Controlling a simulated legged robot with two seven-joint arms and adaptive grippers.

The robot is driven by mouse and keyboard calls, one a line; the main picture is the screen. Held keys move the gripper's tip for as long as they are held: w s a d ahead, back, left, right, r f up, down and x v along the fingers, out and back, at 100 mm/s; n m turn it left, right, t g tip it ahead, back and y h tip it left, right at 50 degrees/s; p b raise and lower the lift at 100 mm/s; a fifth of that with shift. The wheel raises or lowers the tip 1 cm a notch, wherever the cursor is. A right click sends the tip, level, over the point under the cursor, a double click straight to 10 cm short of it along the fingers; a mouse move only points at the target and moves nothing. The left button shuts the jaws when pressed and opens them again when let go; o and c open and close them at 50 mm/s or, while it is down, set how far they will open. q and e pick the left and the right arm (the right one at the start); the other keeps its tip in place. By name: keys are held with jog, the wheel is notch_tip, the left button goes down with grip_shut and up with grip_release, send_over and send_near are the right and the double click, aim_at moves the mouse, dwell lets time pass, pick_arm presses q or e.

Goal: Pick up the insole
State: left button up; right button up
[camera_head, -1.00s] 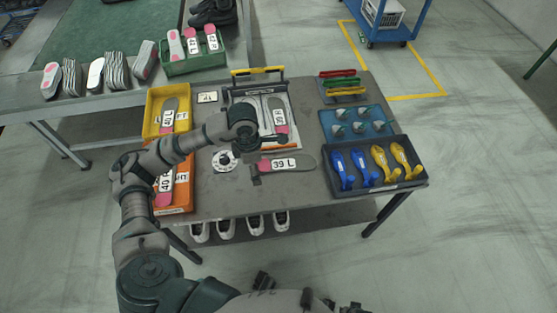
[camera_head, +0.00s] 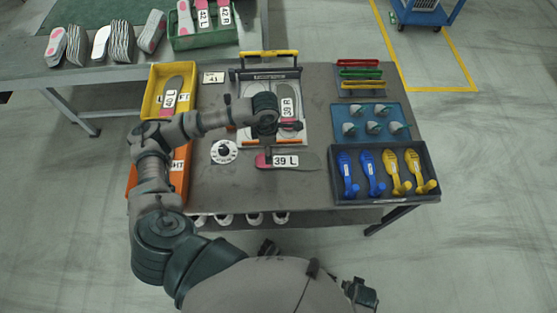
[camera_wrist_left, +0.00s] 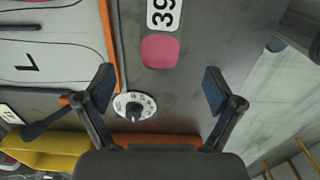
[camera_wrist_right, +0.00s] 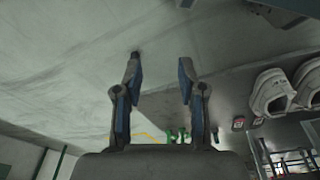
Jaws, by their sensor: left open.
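The grey insole marked 39 L (camera_head: 303,160), with a pink heel, lies flat near the table's front middle. Its pink heel end (camera_wrist_left: 160,50) shows in the left wrist view, ahead of and between the fingertips. A second insole marked 39 R (camera_head: 288,106) lies on the white framed board, partly hidden by my left gripper. My left gripper (camera_wrist_left: 157,82) is open and empty, above the table around the heel end of 39 L and the board's front edge. My right gripper (camera_wrist_right: 160,72) is open and empty, away from the insoles, with floor behind it.
A round dial (camera_head: 224,151) sits left of 39 L. The framed board (camera_head: 242,140) has a yellow handle. A yellow bin (camera_head: 155,88) and an orange bin stand at left. A dark tray (camera_head: 383,198) of blue and yellow parts and a blue cone tray (camera_head: 371,109) stand at right.

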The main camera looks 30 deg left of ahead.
aim_at(288, 161)
pick_arm(q)
notch_tip(288, 161, down, 3)
jog(key=shift+w+r, duration=0.1)
jog(key=shift+r, duration=0.05)
jog(key=shift+d+f, duration=0.1)
jog(key=shift+f, duration=0.65)
notch_tip(288, 161, down, 4)
jog(key=shift+r+b, duration=0.1)
jog(key=shift+b, duration=0.2)
jog(key=shift+f, duration=0.2)
jog(key=c, duration=1.2)
pick_arm(e)
jog(key=shift+w+r, duration=0.25)
jog(key=shift+r, duration=0.65)
